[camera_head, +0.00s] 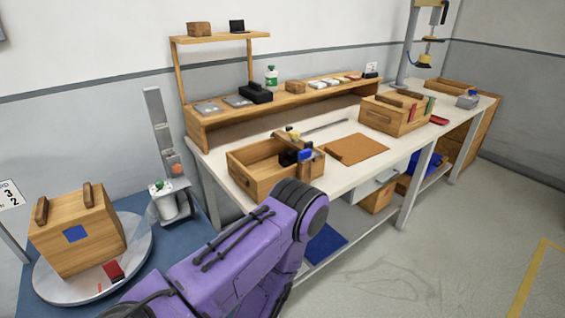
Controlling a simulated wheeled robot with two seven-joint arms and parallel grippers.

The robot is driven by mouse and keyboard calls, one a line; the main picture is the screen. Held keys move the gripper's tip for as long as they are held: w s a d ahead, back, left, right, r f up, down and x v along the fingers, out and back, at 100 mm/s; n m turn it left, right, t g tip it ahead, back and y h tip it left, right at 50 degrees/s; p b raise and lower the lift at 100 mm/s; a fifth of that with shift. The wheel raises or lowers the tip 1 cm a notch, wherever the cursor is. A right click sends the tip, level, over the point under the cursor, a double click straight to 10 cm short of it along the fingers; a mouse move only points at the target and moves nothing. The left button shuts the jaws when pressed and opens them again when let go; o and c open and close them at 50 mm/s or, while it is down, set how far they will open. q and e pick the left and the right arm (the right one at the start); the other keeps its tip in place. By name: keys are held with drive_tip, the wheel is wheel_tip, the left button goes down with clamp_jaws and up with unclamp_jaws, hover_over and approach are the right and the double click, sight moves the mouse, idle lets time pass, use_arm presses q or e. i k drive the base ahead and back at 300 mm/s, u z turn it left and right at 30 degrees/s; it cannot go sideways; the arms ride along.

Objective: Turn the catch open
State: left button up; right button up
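A wooden box (75,235) with two dark brown handles on top and a blue square on its front stands on a round grey turntable (62,288) at the lower left. A small red piece (113,271) shows at the box's lower front right, with a thin orange-red mark beside it. It may be the catch, but it is too small to tell its position. A purple arm of mine crosses the lower middle, in front of the bench. Neither of my grippers shows in the view.
A white workbench (335,180) runs along the wall, carrying an open wooden crate (250,182), a brown mat (357,149) and a second wooden box (390,117). A grey post (156,120) stands behind the turntable. Open floor lies at the right.

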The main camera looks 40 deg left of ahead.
sight(305, 155)
drive_tip(key=k, duration=0.1)
drive_tip(key=u, duration=1.1)
